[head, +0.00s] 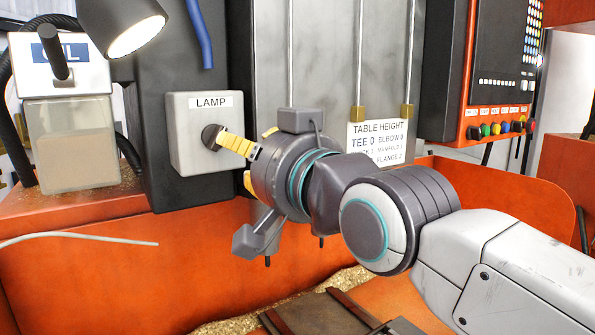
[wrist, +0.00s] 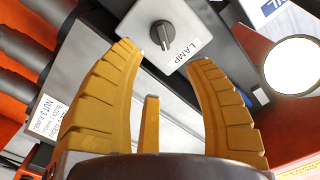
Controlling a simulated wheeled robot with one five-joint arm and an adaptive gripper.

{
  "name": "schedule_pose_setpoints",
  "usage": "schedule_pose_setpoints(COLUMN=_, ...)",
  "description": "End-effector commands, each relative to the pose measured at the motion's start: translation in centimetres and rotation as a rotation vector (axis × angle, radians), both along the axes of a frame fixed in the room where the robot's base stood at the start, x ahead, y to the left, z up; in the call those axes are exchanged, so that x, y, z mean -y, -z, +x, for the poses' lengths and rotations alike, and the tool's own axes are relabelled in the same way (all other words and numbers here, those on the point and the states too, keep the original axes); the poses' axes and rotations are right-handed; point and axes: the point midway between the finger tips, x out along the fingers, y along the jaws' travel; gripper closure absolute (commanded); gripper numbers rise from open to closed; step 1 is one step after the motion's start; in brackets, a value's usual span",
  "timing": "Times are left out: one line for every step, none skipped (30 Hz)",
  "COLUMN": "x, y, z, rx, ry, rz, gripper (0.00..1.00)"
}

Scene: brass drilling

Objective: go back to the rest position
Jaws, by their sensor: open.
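My gripper (head: 228,142) is open, with yellow ribbed fingers, in front of the grey LAMP box (head: 188,158). The box carries a dark rotary knob (head: 211,137). In the head view one fingertip overlaps the knob's right edge. In the wrist view the two fingers (wrist: 163,54) are spread wide, with nothing between them, and the knob (wrist: 163,36) shows just beyond the tips. I cannot tell how small the gap to the knob is. The other finger is mostly hidden behind the wrist in the head view.
An oil container (head: 72,145) stands left. A table height sign (head: 378,141) and a control panel (head: 497,75) with coloured buttons are right. Orange machine walls surround a chip-strewn tray.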

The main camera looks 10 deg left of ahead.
Motion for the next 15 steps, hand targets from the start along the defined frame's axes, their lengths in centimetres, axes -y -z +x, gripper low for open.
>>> schedule_pose_setpoints(x=0.2, y=0.2, z=0.1, rx=-0.003, ry=0.005, rz=-0.007, gripper=0.52)
schedule_pose_setpoints(x=0.5, y=0.5, z=0.2, rx=-0.006, ry=0.011, rz=-0.014, gripper=0.52)
schedule_pose_setpoints(x=0.9, y=0.9, z=0.4, rx=-0.011, ry=0.020, rz=-0.027, gripper=0.52)
schedule_pose_setpoints(x=1.4, y=1.4, z=0.5, rx=-0.018, ry=0.029, rz=-0.042, gripper=0.52)
schedule_pose_setpoints(x=1.9, y=2.0, z=0.7, rx=-0.026, ry=0.040, rz=-0.059, gripper=0.52)
schedule_pose_setpoints(x=2.8, y=3.1, z=1.1, rx=-0.040, ry=0.060, rz=-0.088, gripper=0.52)
schedule_pose_setpoints(x=3.7, y=3.9, z=1.3, rx=-0.051, ry=0.075, rz=-0.112, gripper=0.52)
schedule_pose_setpoints(x=4.6, y=4.9, z=1.5, rx=-0.066, ry=0.092, rz=-0.140, gripper=0.52)
schedule_pose_setpoints(x=6.0, y=6.4, z=1.7, rx=-0.089, ry=0.117, rz=-0.181, gripper=0.52)
schedule_pose_setpoints(x=7.1, y=7.6, z=1.8, rx=-0.107, ry=0.135, rz=-0.212, gripper=0.52)
schedule_pose_setpoints(x=8.2, y=8.8, z=1.9, rx=-0.127, ry=0.154, rz=-0.247, gripper=0.52)
schedule_pose_setpoints(x=9.8, y=10.5, z=1.9, rx=-0.157, ry=0.179, rz=-0.291, gripper=0.52)
schedule_pose_setpoints(x=11.1, y=11.9, z=1.8, rx=-0.180, ry=0.197, rz=-0.326, gripper=0.52)
schedule_pose_setpoints(x=12.3, y=13.2, z=1.7, rx=-0.204, ry=0.214, rz=-0.358, gripper=0.52)
schedule_pose_setpoints(x=13.9, y=14.9, z=1.4, rx=-0.237, ry=0.235, rz=-0.400, gripper=0.52)
